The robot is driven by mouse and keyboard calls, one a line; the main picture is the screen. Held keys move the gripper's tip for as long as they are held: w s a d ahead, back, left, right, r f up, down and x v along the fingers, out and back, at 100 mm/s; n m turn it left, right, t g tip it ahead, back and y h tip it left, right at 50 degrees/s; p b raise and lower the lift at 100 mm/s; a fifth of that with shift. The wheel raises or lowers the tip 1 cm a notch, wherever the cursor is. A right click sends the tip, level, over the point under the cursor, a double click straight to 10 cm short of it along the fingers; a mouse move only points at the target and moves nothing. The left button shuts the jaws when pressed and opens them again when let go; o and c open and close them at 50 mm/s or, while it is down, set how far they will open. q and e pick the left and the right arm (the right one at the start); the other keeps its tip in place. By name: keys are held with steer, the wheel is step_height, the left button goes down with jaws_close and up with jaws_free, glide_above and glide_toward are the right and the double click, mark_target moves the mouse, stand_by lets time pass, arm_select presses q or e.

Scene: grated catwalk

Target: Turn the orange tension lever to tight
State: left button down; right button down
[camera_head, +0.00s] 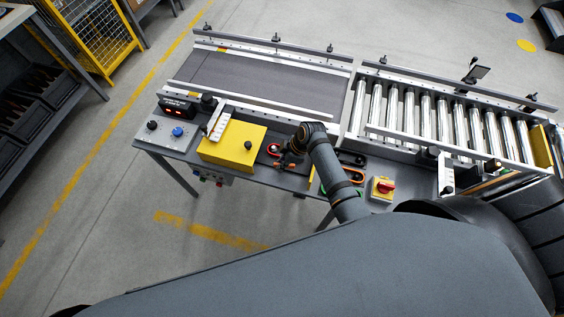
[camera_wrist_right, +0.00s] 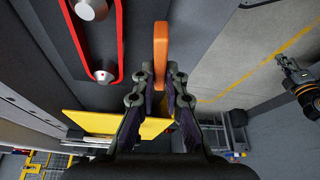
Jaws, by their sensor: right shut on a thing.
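The orange tension lever (camera_wrist_right: 161,42) shows in the right wrist view, with its near end between the fingertips of my right gripper (camera_wrist_right: 160,76). The gripper is shut on it. In the head view my right gripper (camera_head: 287,158) is low over the bench, right of the yellow box; the arm hides part of this area and I cannot make out the lever there. What appears to be my left gripper (camera_wrist_right: 287,66) hangs at the right of the wrist view, its fingers too small to judge. No tight mark is readable.
A yellow box (camera_head: 232,146) stands left of my right gripper. A red-edged belt loop (camera_wrist_right: 120,40) with silver rollers lies beside the lever. A red knob on a yellow box (camera_head: 383,188) is to the right. Conveyor rollers (camera_head: 440,120) stand behind; the floor in front is clear.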

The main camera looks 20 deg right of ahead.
steer(key=shift+n, duration=0.3)
steer(key=n+g, duration=0.1)
steer(key=n, duration=0.1)
steer(key=shift+n, duration=0.3)
steer(key=n+g, duration=0.1)
steer(key=n, duration=0.1)
steer(key=shift+w+n, duration=0.15)
steer(key=shift+n, duration=0.25)
steer(key=n+g, duration=0.2)
steer(key=n, duration=0.3)
steer(key=shift+b, duration=0.3)
steer(key=shift+a+n+g+h, duration=0.1)
steer(key=shift+n+g+h, duration=0.3)
steer(key=shift+n, duration=0.7)
steer(key=shift+n+g+h, duration=0.4)
steer(key=shift+n, duration=0.7)
